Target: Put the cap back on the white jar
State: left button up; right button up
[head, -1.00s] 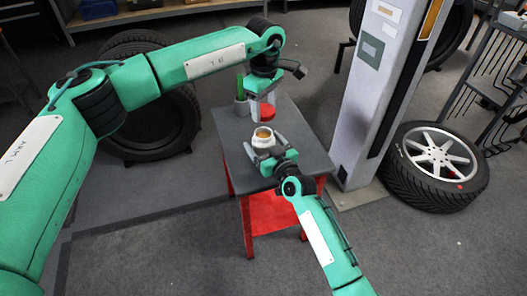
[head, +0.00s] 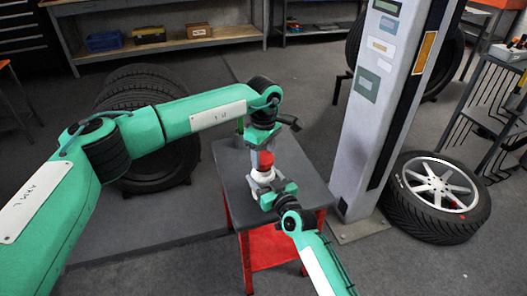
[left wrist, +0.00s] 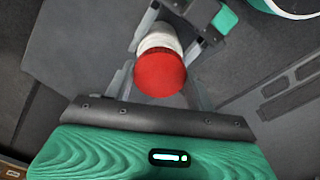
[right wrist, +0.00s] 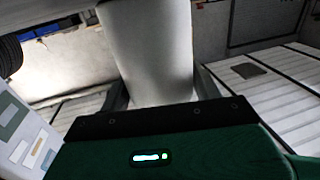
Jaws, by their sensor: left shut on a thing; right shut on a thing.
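The red cap (head: 266,158) is held in my left gripper (head: 265,151), which points down over the table. The white jar (head: 261,176) is directly under the cap. My right gripper (head: 266,189) is shut on the jar from the near side. In the left wrist view the cap (left wrist: 160,73) sits between the fingers and overlaps the jar (left wrist: 159,41). I cannot tell whether cap and jar touch. The right wrist view shows the jar wall (right wrist: 150,55) large between the fingers. The jar's mouth is hidden by the cap and left gripper.
The small dark-topped table (head: 305,185) has a red base and free room to the right of the jar. A grey post (head: 365,130) stands close to its right. A wheel (head: 437,195) lies right of that; stacked tyres (head: 135,85) stand behind my left arm.

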pick_arm(q)
jog(key=shift+f, duration=0.1)
jog(key=shift+f, duration=0.8)
jog(key=shift+f, duration=0.6)
pick_arm(e)
grip_shut()
pick_arm(q)
jog(key=m, duration=0.9)
jog(key=shift+a, duration=0.1)
jog(key=m, duration=0.4)
jog(key=shift+m, duration=0.3)
jog(key=m, duration=0.5)
jog(key=shift+a+m, duration=0.1)
jog(key=shift+m, duration=0.3)
pick_arm(e)
jog(key=shift+f, duration=0.1)
